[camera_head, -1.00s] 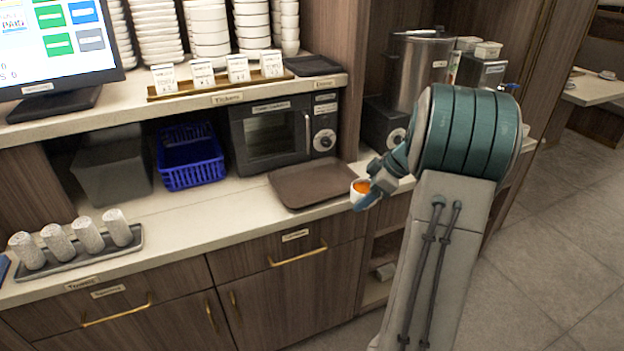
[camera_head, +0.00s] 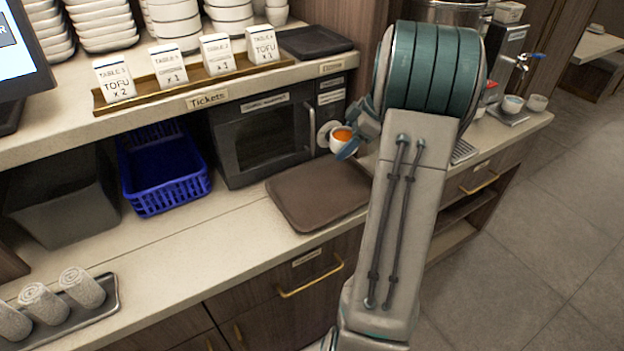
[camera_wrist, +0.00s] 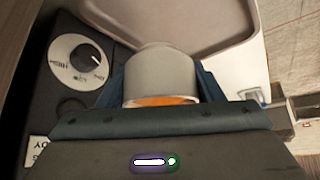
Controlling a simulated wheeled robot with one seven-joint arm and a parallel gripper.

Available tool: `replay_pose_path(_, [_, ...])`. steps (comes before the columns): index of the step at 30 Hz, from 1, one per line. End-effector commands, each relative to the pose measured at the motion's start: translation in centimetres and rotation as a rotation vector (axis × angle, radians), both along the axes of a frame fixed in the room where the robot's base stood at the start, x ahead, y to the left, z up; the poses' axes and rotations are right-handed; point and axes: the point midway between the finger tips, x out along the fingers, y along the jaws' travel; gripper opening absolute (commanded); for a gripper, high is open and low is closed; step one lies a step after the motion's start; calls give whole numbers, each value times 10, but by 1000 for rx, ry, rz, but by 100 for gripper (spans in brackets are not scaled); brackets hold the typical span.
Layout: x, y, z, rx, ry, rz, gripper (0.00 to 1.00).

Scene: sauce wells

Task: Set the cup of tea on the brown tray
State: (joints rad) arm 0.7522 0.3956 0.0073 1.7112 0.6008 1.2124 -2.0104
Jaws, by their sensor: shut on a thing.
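The cup of tea (camera_head: 338,145) is white with orange-brown tea inside. My gripper (camera_head: 347,146) is shut on it and holds it in the air, above the back right part of the brown tray (camera_head: 300,213), near the microwave's right side. In the wrist view the cup (camera_wrist: 160,75) sits between the two fingers, and part of the brown tray (camera_wrist: 200,18) shows behind it. The brown tray lies flat and empty on the lower counter. My arm hides its right edge in the head view.
The black microwave (camera_head: 262,140) stands behind the tray, its knob close to the cup. A blue basket (camera_head: 165,175) and a grey bin (camera_head: 62,205) are to the left. The ticket shelf (camera_head: 200,118) overhangs the back. Rolled towels (camera_head: 80,288) lie front left.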

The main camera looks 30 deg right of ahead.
Motion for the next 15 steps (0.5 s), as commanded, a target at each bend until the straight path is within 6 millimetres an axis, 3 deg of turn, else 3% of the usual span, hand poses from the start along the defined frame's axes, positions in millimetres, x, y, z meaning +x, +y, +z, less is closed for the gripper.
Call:
replay_pose_path(5, [-2,27,-13,3,3,4,32])
replay_pose_path(15, [-5,99,-56,2,3,4,32])
